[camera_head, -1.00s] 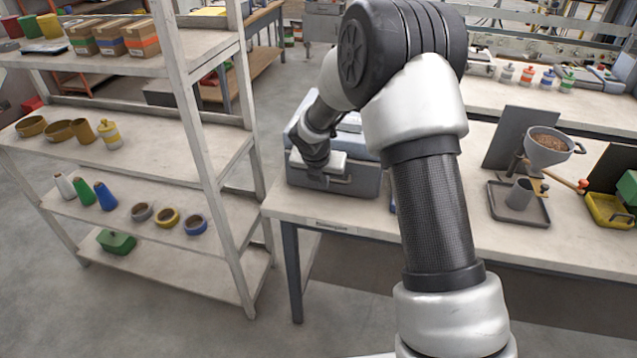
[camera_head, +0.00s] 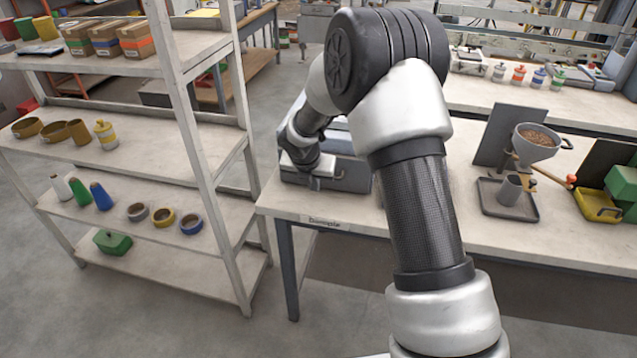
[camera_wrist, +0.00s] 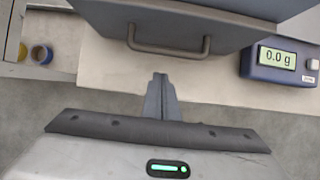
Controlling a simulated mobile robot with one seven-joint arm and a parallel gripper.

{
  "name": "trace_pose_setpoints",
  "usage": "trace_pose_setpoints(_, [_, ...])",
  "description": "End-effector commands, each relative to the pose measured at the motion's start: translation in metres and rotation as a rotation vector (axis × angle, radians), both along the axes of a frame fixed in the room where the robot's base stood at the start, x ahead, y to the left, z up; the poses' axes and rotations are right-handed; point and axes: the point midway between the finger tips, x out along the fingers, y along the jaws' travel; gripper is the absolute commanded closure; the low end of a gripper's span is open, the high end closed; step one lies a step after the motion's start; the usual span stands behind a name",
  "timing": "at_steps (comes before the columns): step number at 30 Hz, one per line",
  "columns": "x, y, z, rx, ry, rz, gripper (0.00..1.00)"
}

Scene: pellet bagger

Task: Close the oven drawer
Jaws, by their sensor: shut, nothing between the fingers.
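The grey oven (camera_head: 352,172) stands on the left end of the table, mostly hidden behind my arm in the head view. Its drawer front with a bar handle (camera_wrist: 165,48) fills the top of the wrist view. How far the drawer stands out is hard to tell. My gripper (camera_wrist: 160,78) is shut and empty, with its fingertips just below the handle in the wrist picture. It appears apart from the handle. In the head view my gripper (camera_head: 316,184) is at the oven's front, its fingers small and partly hidden.
A scale (camera_wrist: 285,62) reading 0.0 g sits right of the drawer in the wrist view. The table's front edge (camera_head: 335,224) lies close before the oven. A shelf rack (camera_head: 195,150) stands to the left. A hopper (camera_head: 537,143) and tray are on the table's right.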

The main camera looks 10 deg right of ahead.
Motion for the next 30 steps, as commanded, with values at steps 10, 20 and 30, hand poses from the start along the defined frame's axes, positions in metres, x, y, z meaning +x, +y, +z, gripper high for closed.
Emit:
trace_pose_setpoints(10, [-0.033,0.016,0.061,0.0,0.003,0.0,1.0])
trace_pose_setpoints(20, [-0.047,0.021,0.085,-0.001,0.007,0.0,1.0])
trace_pose_setpoints(30, [-0.101,-0.024,0.181,0.209,-0.114,-0.539,1.0])
